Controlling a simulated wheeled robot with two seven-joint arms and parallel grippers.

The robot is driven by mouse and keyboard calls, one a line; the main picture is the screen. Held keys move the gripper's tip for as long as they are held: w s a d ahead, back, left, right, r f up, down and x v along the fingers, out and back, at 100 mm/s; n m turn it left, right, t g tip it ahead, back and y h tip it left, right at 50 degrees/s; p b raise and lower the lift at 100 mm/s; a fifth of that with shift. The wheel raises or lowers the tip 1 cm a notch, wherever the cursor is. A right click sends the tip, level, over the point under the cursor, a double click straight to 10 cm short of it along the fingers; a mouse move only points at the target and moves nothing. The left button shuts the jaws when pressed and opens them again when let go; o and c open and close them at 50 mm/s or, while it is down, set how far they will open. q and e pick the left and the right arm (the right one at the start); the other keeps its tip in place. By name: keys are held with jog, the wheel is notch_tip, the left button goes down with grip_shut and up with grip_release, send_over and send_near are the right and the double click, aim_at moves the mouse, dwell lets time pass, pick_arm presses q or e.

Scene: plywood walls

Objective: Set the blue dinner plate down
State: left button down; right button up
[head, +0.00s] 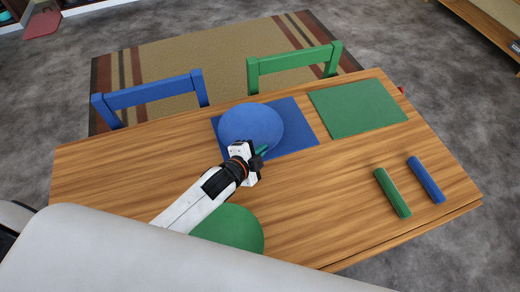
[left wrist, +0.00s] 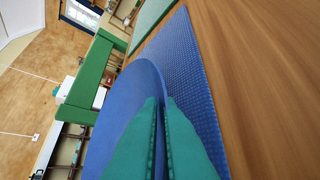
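The blue dinner plate (head: 248,122) is over the left part of the blue placemat (head: 300,118), near the table's far edge. My left gripper (head: 262,151) is at the plate's near rim. In the left wrist view, its green fingers (left wrist: 157,135) are closed on the rim of the plate (left wrist: 118,110), with the placemat (left wrist: 188,75) close beside it. I cannot tell whether the plate touches the mat. My right gripper is not in view.
A green placemat (head: 357,108) lies to the right. A green plate (head: 235,227) is partly hidden by my left arm. A green roll (head: 392,193) and a blue roll (head: 426,180) lie at right. Blue (head: 150,95) and green (head: 292,65) chairs stand behind the wooden table (head: 110,175).

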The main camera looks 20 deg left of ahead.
pick_arm(q)
jog(key=shift+f, duration=0.1)
jog(key=c, duration=1.9)
grip_release()
jog(key=shift+r, duration=0.2)
jog(key=v, duration=1.2)
jog(key=shift+f, duration=0.1)
